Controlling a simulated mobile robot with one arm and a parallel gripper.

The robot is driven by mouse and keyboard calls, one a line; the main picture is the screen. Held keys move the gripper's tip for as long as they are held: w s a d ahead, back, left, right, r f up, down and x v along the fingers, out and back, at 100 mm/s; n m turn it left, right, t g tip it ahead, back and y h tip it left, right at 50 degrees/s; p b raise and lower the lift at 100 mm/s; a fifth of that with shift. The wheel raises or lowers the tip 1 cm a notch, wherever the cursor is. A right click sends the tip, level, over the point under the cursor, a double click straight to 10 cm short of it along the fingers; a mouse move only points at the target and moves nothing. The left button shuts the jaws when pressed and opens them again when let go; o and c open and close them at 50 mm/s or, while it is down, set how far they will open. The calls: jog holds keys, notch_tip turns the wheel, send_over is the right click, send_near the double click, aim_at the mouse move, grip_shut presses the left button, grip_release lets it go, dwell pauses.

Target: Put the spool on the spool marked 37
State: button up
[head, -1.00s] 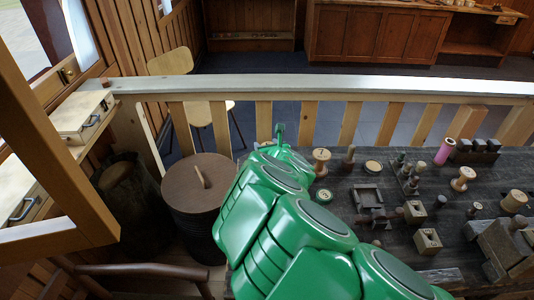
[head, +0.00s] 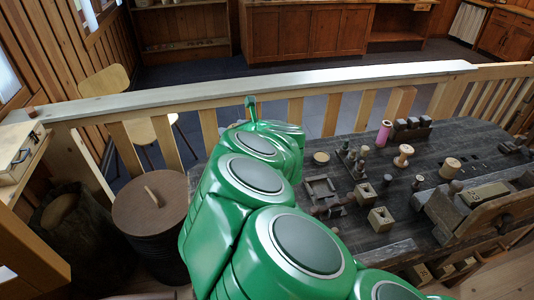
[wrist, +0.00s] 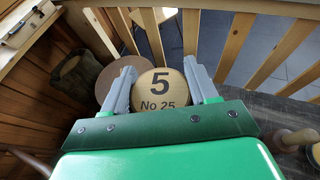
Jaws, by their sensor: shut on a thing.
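My gripper (wrist: 160,70) is shut on a pale wooden spool (wrist: 158,90), with one grey finger on each side. Its round end faces the wrist camera and reads "5" and "No 25". In the head view my green arm hides the gripper and the held spool. A waisted wooden spool (head: 404,156) and a thicker wooden spool (head: 450,168) stand on the dark bench. I cannot read a 37 on any spool. Part of a wooden spool (wrist: 294,138) shows at the lower right of the wrist view, apart from the gripper.
The dark bench (head: 420,225) holds a pink spool (head: 384,134), a flat wooden disc (head: 321,158), square blocks with holes (head: 381,219) and a vise-like wooden piece (head: 480,215). A railing (head: 240,92) runs behind it. A dark drum (head: 150,210) stands left of my arm.

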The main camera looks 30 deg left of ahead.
jog(key=d+r+n+g, duration=0.1)
jog(key=d+r, duration=0.2)
jog(key=d, duration=0.4)
jog(key=d+r+n+g, duration=0.1)
jog(key=d+r, duration=0.2)
jog(key=d, duration=0.4)
jog(key=shift+y, duration=0.3)
jog(key=shift+w+a+f, duration=1.4)
jog(key=shift+w+f, duration=0.2)
jog(key=shift+f, duration=0.05)
jog(key=shift+w+a+f, duration=1.35)
jog(key=shift+w+f, duration=0.2)
jog(key=shift+f, duration=0.1)
jog(key=shift+w+a+f, duration=1.4)
jog(key=shift+w+f, duration=0.2)
jog(key=shift+f, duration=1.45)
jog(key=shift+f, duration=0.1)
jog(key=o, duration=1.1)
jog(key=shift+c, duration=0.2)
